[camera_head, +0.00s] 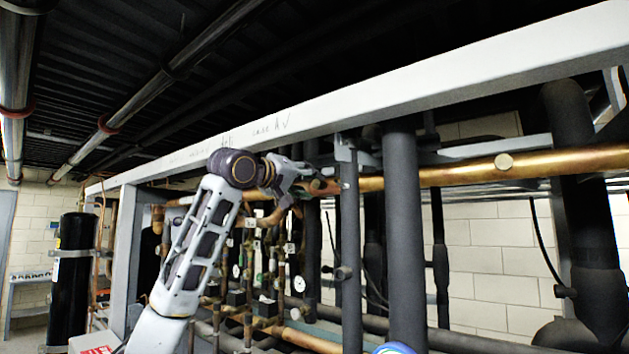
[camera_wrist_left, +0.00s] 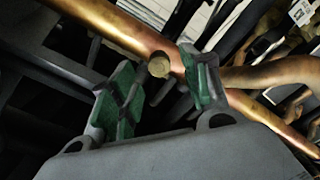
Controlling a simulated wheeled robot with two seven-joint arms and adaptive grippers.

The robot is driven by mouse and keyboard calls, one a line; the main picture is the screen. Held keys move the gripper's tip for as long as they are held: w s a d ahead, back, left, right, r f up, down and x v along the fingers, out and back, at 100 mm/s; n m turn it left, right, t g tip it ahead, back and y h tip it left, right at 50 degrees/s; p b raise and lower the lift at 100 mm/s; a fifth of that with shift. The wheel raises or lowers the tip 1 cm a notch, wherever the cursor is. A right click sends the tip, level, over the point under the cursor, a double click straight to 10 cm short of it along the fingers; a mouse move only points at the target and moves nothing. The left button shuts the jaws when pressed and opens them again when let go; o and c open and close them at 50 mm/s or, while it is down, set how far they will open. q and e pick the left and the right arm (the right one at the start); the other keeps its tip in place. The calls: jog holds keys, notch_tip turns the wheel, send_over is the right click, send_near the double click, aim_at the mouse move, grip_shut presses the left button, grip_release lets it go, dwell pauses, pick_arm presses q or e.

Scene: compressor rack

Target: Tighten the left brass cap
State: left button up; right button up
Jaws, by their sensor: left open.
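A round brass cap (camera_wrist_left: 159,67) sits on the copper pipe (camera_wrist_left: 115,25) in the left wrist view. My left gripper (camera_wrist_left: 161,84) is open, with its green-padded fingers on either side of the cap in that picture. I cannot tell whether either finger touches it. In the head view my left gripper (camera_head: 302,178) is up by the left part of the copper pipe (camera_head: 440,176), below the white beam. The cap between the fingers cannot be made out there.
A white beam (camera_head: 400,95) runs above the pipe. Dark vertical pipes (camera_head: 405,240) stand just right of my left gripper. Several thin copper pipes and valves (camera_head: 265,270) crowd the space below it. A black cylinder (camera_head: 76,270) stands at the far left.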

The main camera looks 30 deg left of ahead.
aim_at(316, 184)
pick_arm(q)
jog(key=shift+w+d+p, duration=0.1)
jog(key=shift+w+p, duration=0.4)
jog(key=shift+w, duration=1.25)
grip_shut()
